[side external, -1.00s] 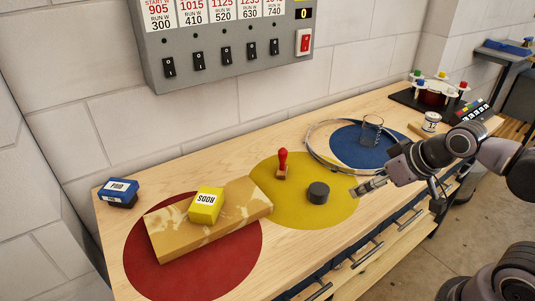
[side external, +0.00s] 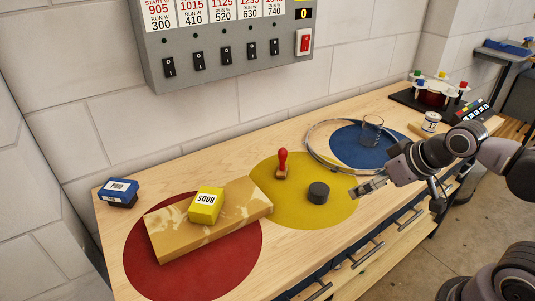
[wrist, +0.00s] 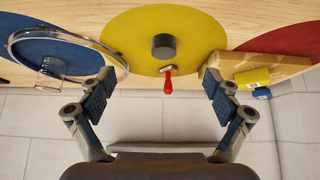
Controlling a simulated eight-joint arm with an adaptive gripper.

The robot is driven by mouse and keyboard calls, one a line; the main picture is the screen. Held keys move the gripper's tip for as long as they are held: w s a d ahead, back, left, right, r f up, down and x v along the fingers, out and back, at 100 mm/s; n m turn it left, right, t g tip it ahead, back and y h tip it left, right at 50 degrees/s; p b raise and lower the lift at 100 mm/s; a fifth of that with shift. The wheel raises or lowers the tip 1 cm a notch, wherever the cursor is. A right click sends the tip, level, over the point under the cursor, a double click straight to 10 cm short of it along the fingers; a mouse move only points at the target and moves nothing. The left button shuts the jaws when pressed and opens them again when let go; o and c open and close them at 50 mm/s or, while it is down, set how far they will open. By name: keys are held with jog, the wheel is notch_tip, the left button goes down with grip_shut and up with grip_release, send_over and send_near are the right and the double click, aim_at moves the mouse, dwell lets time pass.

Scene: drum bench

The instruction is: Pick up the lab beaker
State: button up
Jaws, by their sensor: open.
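The lab beaker (side external: 372,130) is clear glass and stands upright on the blue circle (side external: 345,150), inside or at the edge of a thin metal ring (side external: 312,150). In the wrist view the beaker (wrist: 50,72) is at the left, outside the jaws. My gripper (side external: 358,192) is above the bench's front side, near the right edge of the yellow circle and to the front of the beaker. In the wrist view my gripper (wrist: 158,88) has its fingers wide apart, with nothing between the pads.
A dark round puck (side external: 318,193) and a red-handled stamp (side external: 282,165) stand on the yellow circle (side external: 260,190). A tan slab (side external: 165,235) with a yellow box (side external: 206,205) overlaps the red circle.

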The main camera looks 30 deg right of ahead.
jog(key=w+d+r+m+g, duration=0.2)
jog(key=w+d+r+m, duration=0.25)
jog(key=w+r, duration=0.3)
jog(key=m+g, duration=0.5)
jog(key=m, duration=1.1)
send_over(374, 118)
jog(key=s+a, duration=0.1)
jog(key=a, duration=0.1)
notch_tip(374, 118, down, 8)
jog(key=f, duration=0.5)
jog(key=shift+s, duration=0.2)
jog(key=shift+s+a+f, duration=0.1)
jog(key=shift+a+f, duration=0.05)
jog(key=shift+f, duration=1.2)
jog(key=shift+s+a+f, duration=0.1)
jog(key=shift+f, duration=1.25)
jog(key=c, duration=1.3)
